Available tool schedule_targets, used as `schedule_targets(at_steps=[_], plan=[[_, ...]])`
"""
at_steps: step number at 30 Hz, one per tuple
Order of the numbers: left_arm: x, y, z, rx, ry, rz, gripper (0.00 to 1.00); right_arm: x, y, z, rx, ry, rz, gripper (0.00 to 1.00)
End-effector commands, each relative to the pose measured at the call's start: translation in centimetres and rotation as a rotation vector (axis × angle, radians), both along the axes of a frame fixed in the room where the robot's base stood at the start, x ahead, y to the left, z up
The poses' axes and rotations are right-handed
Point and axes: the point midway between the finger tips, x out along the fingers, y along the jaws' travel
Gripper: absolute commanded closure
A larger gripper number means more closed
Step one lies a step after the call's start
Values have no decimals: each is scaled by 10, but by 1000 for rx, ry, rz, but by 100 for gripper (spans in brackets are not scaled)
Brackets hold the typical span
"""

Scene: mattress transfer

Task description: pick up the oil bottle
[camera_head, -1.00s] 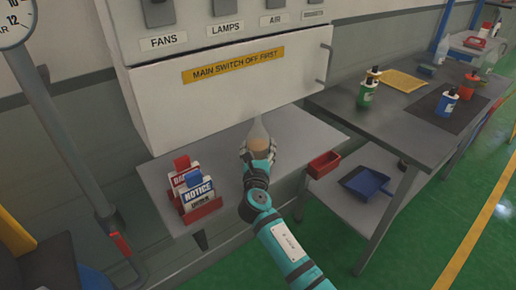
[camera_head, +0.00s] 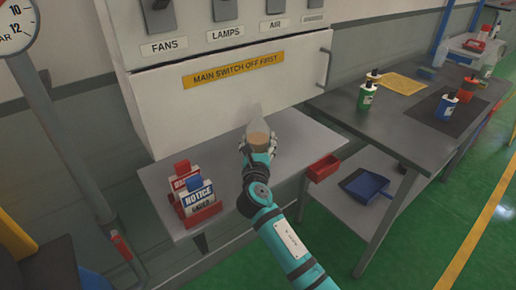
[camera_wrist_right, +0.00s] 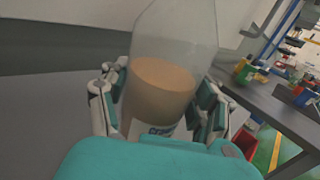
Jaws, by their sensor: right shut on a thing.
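The oil bottle (camera_head: 258,132) is clear with amber-brown liquid in its lower part. It is over the grey shelf (camera_head: 290,150) below the white cabinet. My right gripper (camera_head: 258,145) is around its lower body. In the right wrist view the bottle (camera_wrist_right: 165,85) stands between the two fingers of my right gripper (camera_wrist_right: 160,108), which are shut on its sides. Part of a label shows low on it, mostly hidden by my gripper. The bottle leans slightly in the head view. I cannot tell whether its base touches the shelf. My left gripper is not in view.
A red holder (camera_head: 200,215) with notice signs stands at the shelf's left end. A red bin (camera_head: 323,166) hangs at the right. A dark workbench (camera_head: 400,125) holds several small bottles. The white cabinet (camera_head: 230,95) rises directly behind the bottle.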

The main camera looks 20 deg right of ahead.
Motion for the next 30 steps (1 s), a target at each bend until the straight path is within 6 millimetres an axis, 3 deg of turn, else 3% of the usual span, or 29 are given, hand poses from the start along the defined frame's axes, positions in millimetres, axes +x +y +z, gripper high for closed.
schedule_targets(at_steps=[9,15,24,30], plan=[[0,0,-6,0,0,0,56,-74,40,2,6,4,5,87],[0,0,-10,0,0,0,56,-114,61,7,4,4,2,87],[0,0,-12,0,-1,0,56,-138,73,10,2,5,1,87],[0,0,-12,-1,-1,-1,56,-154,61,-4,7,5,18,87]])
